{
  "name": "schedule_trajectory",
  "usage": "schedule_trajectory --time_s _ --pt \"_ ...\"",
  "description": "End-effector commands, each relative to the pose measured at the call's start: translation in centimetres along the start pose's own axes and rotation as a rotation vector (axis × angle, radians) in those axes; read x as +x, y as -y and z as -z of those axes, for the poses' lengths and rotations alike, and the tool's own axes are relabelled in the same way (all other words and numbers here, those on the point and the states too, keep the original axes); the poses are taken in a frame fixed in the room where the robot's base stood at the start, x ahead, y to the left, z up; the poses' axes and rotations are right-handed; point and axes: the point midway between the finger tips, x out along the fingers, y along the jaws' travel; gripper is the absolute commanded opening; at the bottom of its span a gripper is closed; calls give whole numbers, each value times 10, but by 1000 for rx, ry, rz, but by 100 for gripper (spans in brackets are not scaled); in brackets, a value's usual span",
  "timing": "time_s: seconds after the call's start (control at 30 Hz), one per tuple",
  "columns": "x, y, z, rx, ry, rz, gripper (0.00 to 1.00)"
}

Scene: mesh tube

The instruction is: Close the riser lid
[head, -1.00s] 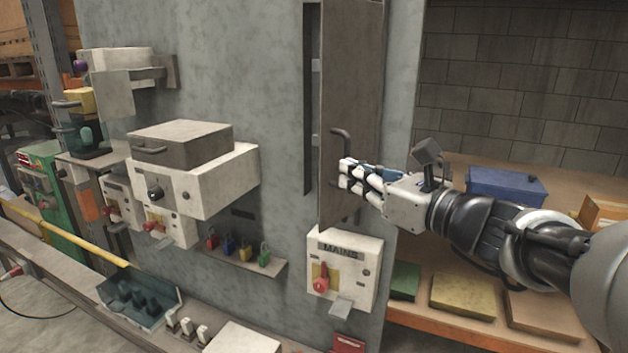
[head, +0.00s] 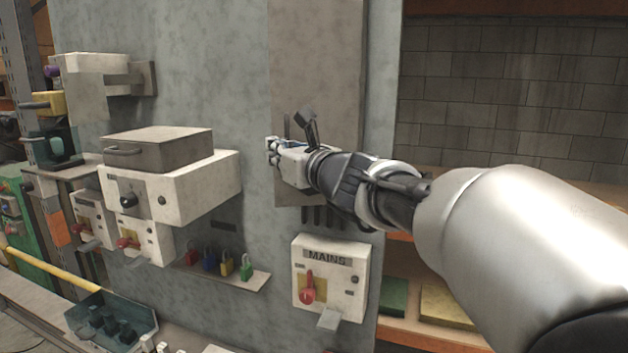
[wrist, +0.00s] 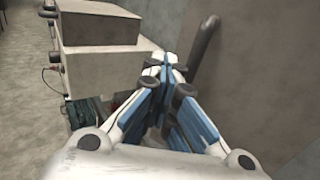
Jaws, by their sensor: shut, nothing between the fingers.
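The riser lid (head: 318,60) is a tall grey-brown panel on the wall above the MAINS box. It now lies flat or nearly flat against the wall, covering the riser opening. Its dark bar handle (head: 286,126) shows just behind my gripper (head: 270,152), and it shows larger in the wrist view (wrist: 205,50). My gripper is shut and empty, with its fingertips at the lid's left side beside the handle. In the wrist view the fingers (wrist: 168,72) meet just left of the handle; whether they touch the lid I cannot tell.
Below the lid is the white MAINS box (head: 330,280) with a red switch. To the left, a white box (head: 170,185) with a grey top juts from the wall. Shelving stands at right behind my arm.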

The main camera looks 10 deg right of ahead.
Motion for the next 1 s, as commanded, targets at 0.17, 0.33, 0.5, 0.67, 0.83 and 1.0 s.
schedule_trajectory --time_s 0.17,0.33,0.5,0.67,0.83,1.0 --pt "17 5 4 5 -6 102 0" --pt "29 12 3 1 -6 100 0" --pt "40 17 2 1 -5 100 0" --pt "48 21 2 1 -5 100 0" --pt "54 24 1 1 -6 99 0" --pt "57 24 1 2 -4 98 0"
